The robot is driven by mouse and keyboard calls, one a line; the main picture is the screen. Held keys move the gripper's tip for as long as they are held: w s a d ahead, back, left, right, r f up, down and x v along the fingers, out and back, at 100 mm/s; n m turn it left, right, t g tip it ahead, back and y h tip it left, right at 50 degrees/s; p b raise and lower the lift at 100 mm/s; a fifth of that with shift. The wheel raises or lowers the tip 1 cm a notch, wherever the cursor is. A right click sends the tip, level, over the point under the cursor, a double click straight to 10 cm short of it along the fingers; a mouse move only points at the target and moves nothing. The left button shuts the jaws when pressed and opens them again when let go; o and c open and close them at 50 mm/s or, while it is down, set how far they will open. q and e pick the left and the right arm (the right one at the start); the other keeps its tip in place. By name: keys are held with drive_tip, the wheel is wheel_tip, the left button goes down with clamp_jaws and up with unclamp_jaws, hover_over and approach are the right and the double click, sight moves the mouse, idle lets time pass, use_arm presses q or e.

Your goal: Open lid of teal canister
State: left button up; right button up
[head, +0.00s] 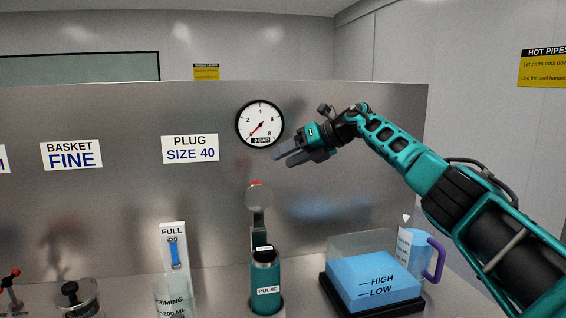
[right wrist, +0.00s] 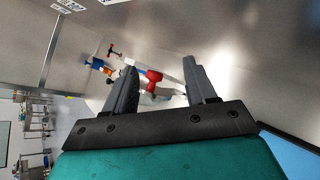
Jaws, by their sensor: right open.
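The teal canister (head: 265,285) stands on the counter at the bottom middle of the head view, marked PULSE. Above its dark top a round grey lid (head: 258,197) stands tipped up on a stalk, with a red knob at its upper edge. My right gripper (head: 284,158) is open and empty, above and to the right of the lid, apart from it. In the right wrist view, the right gripper (right wrist: 160,66) has its fingers spread, with a red knob (right wrist: 153,75) visible beyond and between them. My left gripper is not in view.
A priming beaker (head: 174,298) stands left. A pressure gauge (head: 260,124) is on the steel panel behind, close to my right gripper.

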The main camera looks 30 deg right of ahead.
drive_tip(key=shift+s+d+r, duration=0.25)
drive_tip(key=shift+d+r, duration=0.25)
drive_tip(key=shift+r, duration=0.05)
drive_tip(key=shift+s+d+r, duration=0.25)
drive_tip(key=shift+d+r, duration=0.25)
drive_tip(key=shift+r, duration=0.05)
drive_tip(key=v, duration=1.3)
drive_tip(key=shift+b, duration=0.45)
drive_tip(key=shift+f, duration=0.1)
